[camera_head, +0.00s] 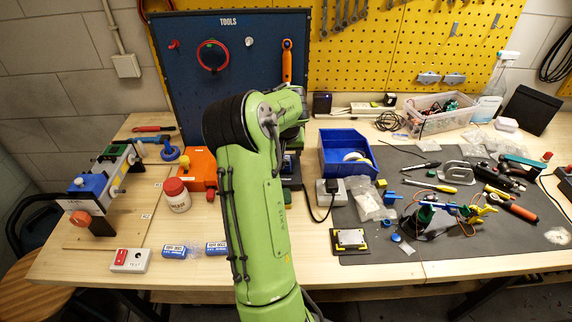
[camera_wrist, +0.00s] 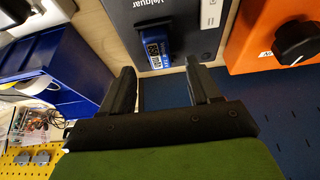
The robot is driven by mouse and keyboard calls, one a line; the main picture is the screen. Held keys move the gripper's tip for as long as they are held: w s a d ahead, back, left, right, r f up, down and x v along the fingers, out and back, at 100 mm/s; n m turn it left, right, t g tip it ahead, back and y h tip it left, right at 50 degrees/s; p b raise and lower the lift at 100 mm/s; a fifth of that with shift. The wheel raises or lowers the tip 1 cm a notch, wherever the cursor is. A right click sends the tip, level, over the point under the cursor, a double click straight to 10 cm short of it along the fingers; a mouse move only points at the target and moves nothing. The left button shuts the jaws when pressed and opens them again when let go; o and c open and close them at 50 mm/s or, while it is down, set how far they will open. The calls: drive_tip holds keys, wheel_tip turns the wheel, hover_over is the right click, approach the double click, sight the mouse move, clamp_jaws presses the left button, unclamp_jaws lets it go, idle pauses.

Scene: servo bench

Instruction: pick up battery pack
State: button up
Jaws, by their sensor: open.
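A blue pack with a white label (camera_wrist: 155,48), which looks like the battery pack, sits in a dark grey unit (camera_wrist: 190,20) marked "Velquar" in the wrist view. My gripper (camera_wrist: 160,69) is open and empty, with its two black fingers pointing toward the pack, one to each side of it in the picture. A gap seems to remain between fingertips and pack; I cannot tell how wide. In the head view my green arm hides the gripper and most of the dark unit (camera_head: 291,180). Two blue labelled packs (camera_head: 175,251) (camera_head: 216,248) lie at the bench's front left.
An orange box with a black knob (camera_wrist: 280,45) stands beside the dark unit; it also shows in the head view (camera_head: 200,162). A blue bin (camera_head: 336,152) stands on the other side. The blue tool panel (camera_head: 190,80) rises behind. Tools and parts crowd the grey mat (camera_head: 400,265).

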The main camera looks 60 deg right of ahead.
sight(286, 157)
drive_tip(key=x, duration=0.4)
drive_tip(key=shift+d+f, duration=0.1)
drive_tip(key=shift+d, duration=0.05)
drive_tip(key=shift+c, duration=1)
clamp_jaws()
